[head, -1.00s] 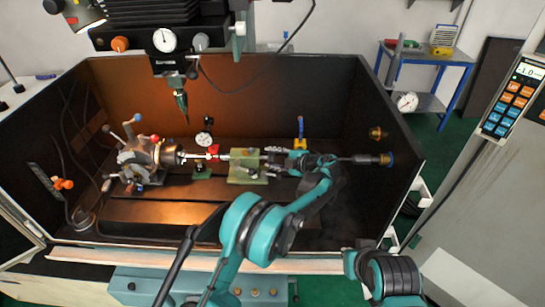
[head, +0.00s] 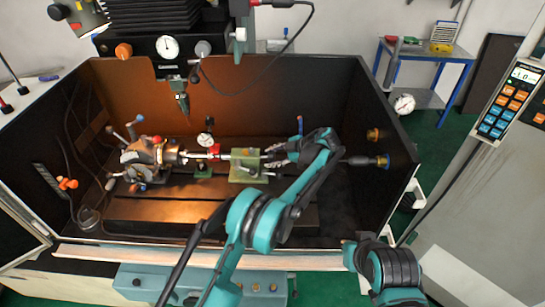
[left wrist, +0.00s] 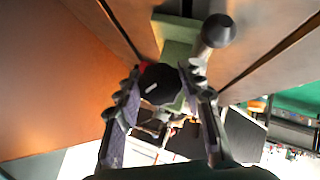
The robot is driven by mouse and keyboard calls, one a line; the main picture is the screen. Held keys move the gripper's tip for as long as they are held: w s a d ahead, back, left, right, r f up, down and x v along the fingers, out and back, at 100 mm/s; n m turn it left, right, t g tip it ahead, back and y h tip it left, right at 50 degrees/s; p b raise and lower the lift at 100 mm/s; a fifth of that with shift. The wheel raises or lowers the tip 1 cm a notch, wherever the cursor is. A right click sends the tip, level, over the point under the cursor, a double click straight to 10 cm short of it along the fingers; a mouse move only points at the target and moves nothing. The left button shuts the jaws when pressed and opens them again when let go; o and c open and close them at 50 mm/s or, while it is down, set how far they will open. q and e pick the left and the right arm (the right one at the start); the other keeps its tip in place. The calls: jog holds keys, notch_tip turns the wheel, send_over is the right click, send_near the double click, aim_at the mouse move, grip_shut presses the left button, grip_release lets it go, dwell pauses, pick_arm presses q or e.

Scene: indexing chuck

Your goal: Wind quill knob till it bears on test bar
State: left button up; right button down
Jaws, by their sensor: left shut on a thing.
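The green tailstock (head: 246,173) stands on the machine bed in the head view, and its green body (left wrist: 178,50) also shows in the left wrist view. The pale test bar (head: 196,156) lies level between the chuck (head: 140,157) and the tailstock; I cannot tell whether the quill touches it. My left gripper (head: 268,155) is at the right end of the tailstock. In the left wrist view its fingers (left wrist: 160,76) are closed around the black quill knob (left wrist: 160,88), which bears a short white mark. The knob is mostly hidden in the head view.
A dial gauge (head: 205,139) stands behind the bar. The spindle tip (head: 181,100) hangs above. Dark enclosure walls (head: 385,135) close in the bed. A grey handle with a dark end (left wrist: 216,32) sits close to the left fingers.

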dwell(0.3)
pick_arm(q)
jog(key=o, duration=0.9)
jog(key=v, duration=1.2)
jog(key=shift+f, duration=0.1)
